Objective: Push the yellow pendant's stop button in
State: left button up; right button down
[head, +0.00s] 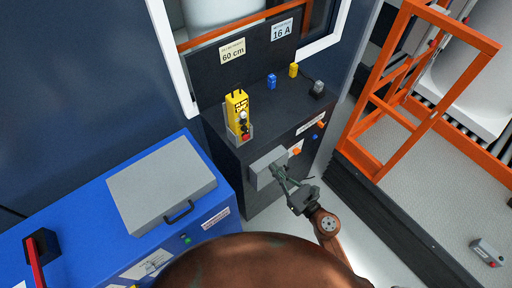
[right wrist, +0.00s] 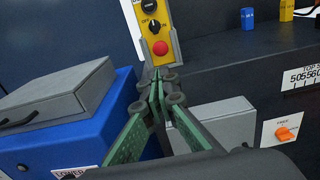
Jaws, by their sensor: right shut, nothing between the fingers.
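The yellow pendant (head: 237,105) stands upright in a grey holder at the left front of the dark cabinet top. Its red stop button (head: 245,136) is at the lower end. In the right wrist view the pendant (right wrist: 152,12) shows a black rotary knob above the round red button (right wrist: 160,48). My right gripper (head: 276,168) is shut and empty, in front of the cabinet and below the pendant in the head view. In the right wrist view its fingertips (right wrist: 157,74) appear just below the button, with no clear contact. My left gripper is not in view.
A grey box (head: 262,166) juts from the cabinet front beside my right gripper. Blue (head: 271,81) and yellow (head: 293,70) blocks stand on the cabinet top (head: 265,110). A blue chest (head: 75,210) with a grey case (head: 160,190) is at left. An orange frame (head: 385,108) stands at right.

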aim_at(247, 138)
jog(key=p+x, duration=0.1)
jog(key=x, duration=1.3)
jog(key=shift+x, duration=0.8)
jog(key=shift+r, duration=0.1)
jog(key=b+v, duration=0.1)
jog(key=v, duration=1.3)
jog(key=shift+s, duration=0.1)
